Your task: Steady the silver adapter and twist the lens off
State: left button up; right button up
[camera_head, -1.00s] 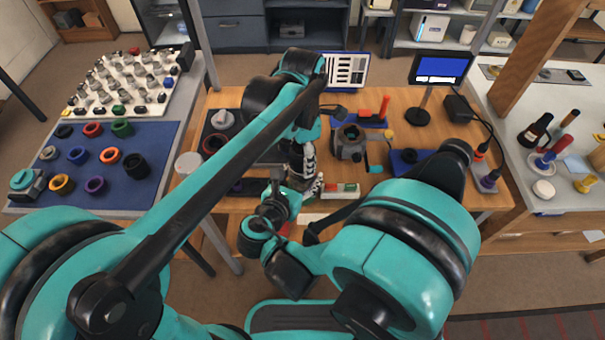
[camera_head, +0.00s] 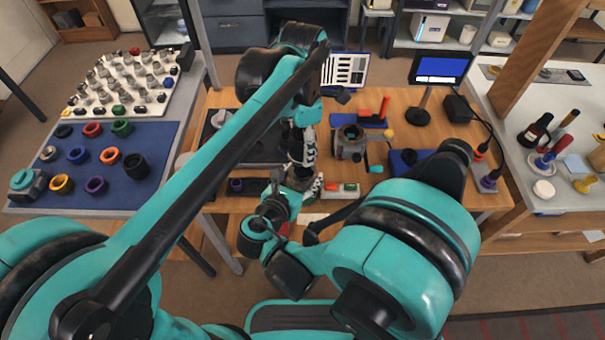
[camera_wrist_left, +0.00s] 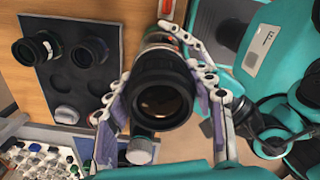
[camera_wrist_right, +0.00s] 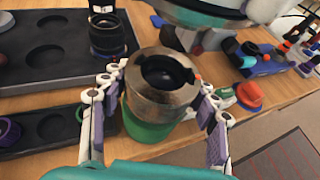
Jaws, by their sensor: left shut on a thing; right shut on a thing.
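The silver adapter (camera_wrist_right: 140,92) stands upright with a green part (camera_wrist_right: 150,128) under it in the right wrist view. Its round mouth faces up and is dark inside. My right gripper (camera_head: 302,182) is shut around the adapter, one finger on each side. My left gripper (camera_head: 304,148) is higher in the head view and shut on a black lens. In the left wrist view the lens (camera_wrist_left: 160,102) shows its dark glass end, with fingers on both sides. No lens shows on the adapter's mouth in the right wrist view. The left arm hides part of the work area.
A dark tray (camera_wrist_left: 50,85) with round recesses lies beside the grippers, with other black lenses in it. A small dark strip holds a purple ring (camera_head: 237,185). A grey vise-like fixture (camera_head: 350,147) stands to the right. A low red and green block (camera_head: 341,188) lies close by.

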pick_arm(q)
jog(key=shift+r, duration=0.2)
pick_arm(e)
jog(key=o, duration=1.6)
pick_arm(q)
jog(key=shift+r+p, duration=2)
pick_arm(e)
jog(key=v, duration=0.3)
jog(key=r+v, duration=0.1)
jog(key=v, duration=0.5)
jog(key=shift+r, duration=0.45)
